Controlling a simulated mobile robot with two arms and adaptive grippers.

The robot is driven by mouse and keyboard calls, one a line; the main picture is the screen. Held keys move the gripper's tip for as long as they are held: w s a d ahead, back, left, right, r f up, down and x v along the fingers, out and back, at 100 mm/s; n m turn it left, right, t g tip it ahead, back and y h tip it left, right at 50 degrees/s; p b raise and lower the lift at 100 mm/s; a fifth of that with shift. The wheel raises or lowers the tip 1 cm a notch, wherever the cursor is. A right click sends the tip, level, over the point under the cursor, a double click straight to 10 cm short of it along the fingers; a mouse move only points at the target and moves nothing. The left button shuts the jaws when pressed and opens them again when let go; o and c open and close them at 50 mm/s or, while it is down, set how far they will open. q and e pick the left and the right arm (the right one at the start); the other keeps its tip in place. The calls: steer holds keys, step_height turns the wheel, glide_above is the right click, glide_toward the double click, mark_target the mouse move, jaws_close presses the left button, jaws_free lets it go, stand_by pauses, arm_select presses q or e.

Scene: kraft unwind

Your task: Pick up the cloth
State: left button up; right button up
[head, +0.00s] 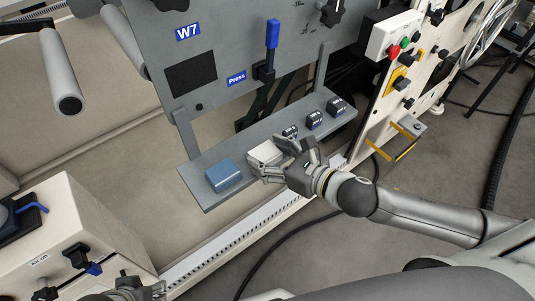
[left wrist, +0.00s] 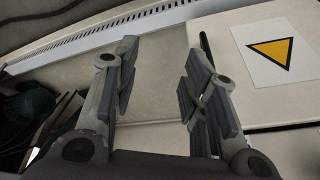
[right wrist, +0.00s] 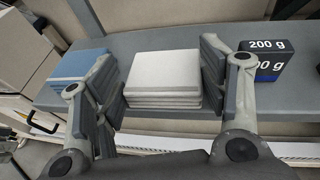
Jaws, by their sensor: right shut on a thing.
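A white folded cloth (head: 265,153) lies on the grey shelf (head: 207,195), and it shows as a neat flat stack in the right wrist view (right wrist: 165,75). My right gripper (head: 276,162) is shut on the white cloth, with one finger at each side of it. The cloth looks level, and I cannot tell whether it is clear of the shelf. A blue folded stack (head: 224,175) lies to its left, outside the fingers. My left gripper (left wrist: 158,85) is open and empty, over a pale surface.
Dark weights stand right of the cloth; one marked 200 g (right wrist: 265,62) is near my right finger. The grey panel (head: 215,50) with a blue-handled lever (head: 272,35) rises behind the shelf. A pale cabinet (head: 65,225) stands at lower left.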

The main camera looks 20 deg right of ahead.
mark_target(270, 157)
step_height(270, 157, up, 4)
steer(key=shift+r+p, duration=0.15)
steer(key=shift+p, duration=0.8)
step_height(270, 157, up, 5)
steer(key=shift+f+p, duration=0.2)
steer(key=shift+p, duration=0.7)
arm_select(q)
steer(key=x, duration=0.7)
steer(key=shift+s+f+g, duration=0.3)
steer(key=shift+f, duration=0.15)
arm_select(e)
steer(key=shift+r, duration=0.55)
arm_select(q)
steer(key=shift+d, duration=0.15)
